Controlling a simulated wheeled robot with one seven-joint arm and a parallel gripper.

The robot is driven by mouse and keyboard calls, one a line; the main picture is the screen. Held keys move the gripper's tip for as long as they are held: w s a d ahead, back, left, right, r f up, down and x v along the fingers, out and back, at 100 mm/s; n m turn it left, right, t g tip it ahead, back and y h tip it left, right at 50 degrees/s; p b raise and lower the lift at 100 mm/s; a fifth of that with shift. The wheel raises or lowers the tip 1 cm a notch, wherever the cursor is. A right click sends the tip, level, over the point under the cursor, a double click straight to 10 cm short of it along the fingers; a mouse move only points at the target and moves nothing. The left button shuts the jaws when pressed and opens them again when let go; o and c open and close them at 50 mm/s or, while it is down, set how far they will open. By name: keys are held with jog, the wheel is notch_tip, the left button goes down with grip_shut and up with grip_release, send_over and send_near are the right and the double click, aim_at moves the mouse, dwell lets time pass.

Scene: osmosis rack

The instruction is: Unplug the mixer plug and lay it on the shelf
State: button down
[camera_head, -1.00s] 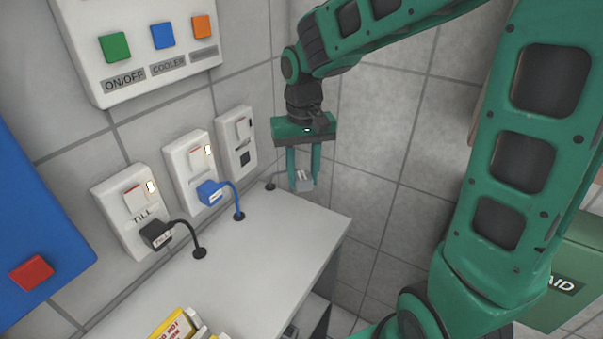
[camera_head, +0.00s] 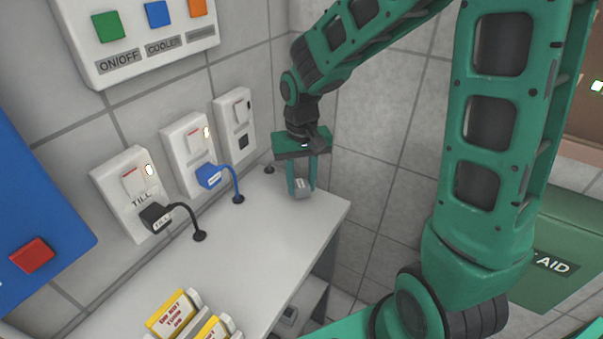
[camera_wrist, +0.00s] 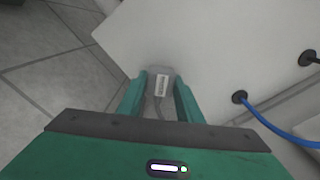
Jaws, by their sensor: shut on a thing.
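My gripper (camera_head: 301,188) is shut on a grey plug (camera_head: 301,187) with a light label. The plug is low over the right end of the white shelf (camera_head: 262,254); I cannot tell whether it touches the surface. In the wrist view the plug (camera_wrist: 161,83) sits between the fingertips, near the shelf's edge, with its cord running back between the fingers. The rightmost wall outlet (camera_head: 236,125) has an empty dark socket and a switch above it.
A black TILL plug (camera_head: 155,217) and a blue plug (camera_head: 208,176) sit in the other two outlets, with cords running into shelf grommets. Yellow-and-white boxes (camera_head: 177,315) stand at the shelf's front. A switch panel (camera_head: 150,49) hangs above. The shelf's middle is clear.

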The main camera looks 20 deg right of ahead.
jog(key=shift+f, duration=0.35)
grip_release()
dwell(0.4)
dwell(0.5)
jog(key=shift+r, duration=4.5)
